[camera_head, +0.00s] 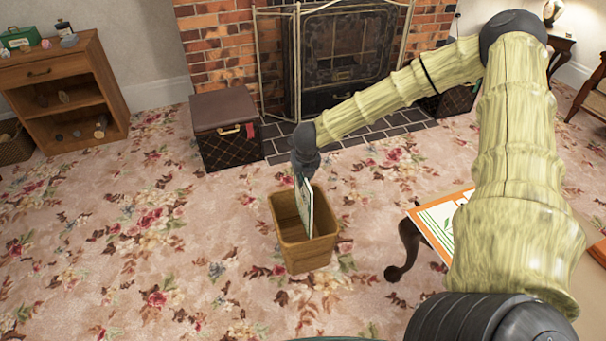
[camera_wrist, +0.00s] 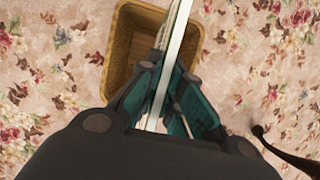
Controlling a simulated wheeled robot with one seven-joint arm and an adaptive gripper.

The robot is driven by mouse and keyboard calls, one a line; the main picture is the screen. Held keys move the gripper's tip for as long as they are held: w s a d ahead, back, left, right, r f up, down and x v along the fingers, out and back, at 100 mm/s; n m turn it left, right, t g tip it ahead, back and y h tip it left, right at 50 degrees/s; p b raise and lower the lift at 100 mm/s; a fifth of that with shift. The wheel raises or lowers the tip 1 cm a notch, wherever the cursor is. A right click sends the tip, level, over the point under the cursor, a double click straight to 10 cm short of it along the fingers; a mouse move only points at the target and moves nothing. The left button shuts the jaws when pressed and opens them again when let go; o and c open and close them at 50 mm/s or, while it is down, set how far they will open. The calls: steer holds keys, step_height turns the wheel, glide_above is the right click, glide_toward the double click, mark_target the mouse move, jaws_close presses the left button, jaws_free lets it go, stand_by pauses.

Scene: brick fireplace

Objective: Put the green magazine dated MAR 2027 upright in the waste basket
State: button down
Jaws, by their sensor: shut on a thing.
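A thin magazine (camera_head: 306,208) stands on edge in my gripper (camera_head: 303,181), seen mostly edge-on with a pale cover. Its title and date cannot be read. In the wrist view my gripper (camera_wrist: 160,105) is shut on the magazine (camera_wrist: 175,50), one finger on each side. The wooden waste basket (camera_head: 305,252) stands on the carpet directly below my gripper. The magazine's lower part is inside the basket opening, toward its right side. The wrist view shows the basket (camera_wrist: 118,50) around the magazine. Whether the magazine touches the basket floor is hidden.
A low table (camera_head: 408,226) with orange-and-white magazines (camera_head: 434,222) is at right, partly behind my arm. A dark trunk (camera_head: 226,135) stands by the fireplace (camera_head: 345,55). A wooden shelf unit (camera_head: 65,80) is at far left. The carpet (camera_head: 140,260) left of the basket is clear.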

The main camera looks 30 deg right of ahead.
mark_target(305, 190)
steer(key=shift+f+b, duration=3.7)
steer(key=shift+f, duration=3.2)
steer(key=c, duration=1.5)
jaws_free()
steer(key=shift+v, duration=6)
steer(key=shift+a, duration=0.1)
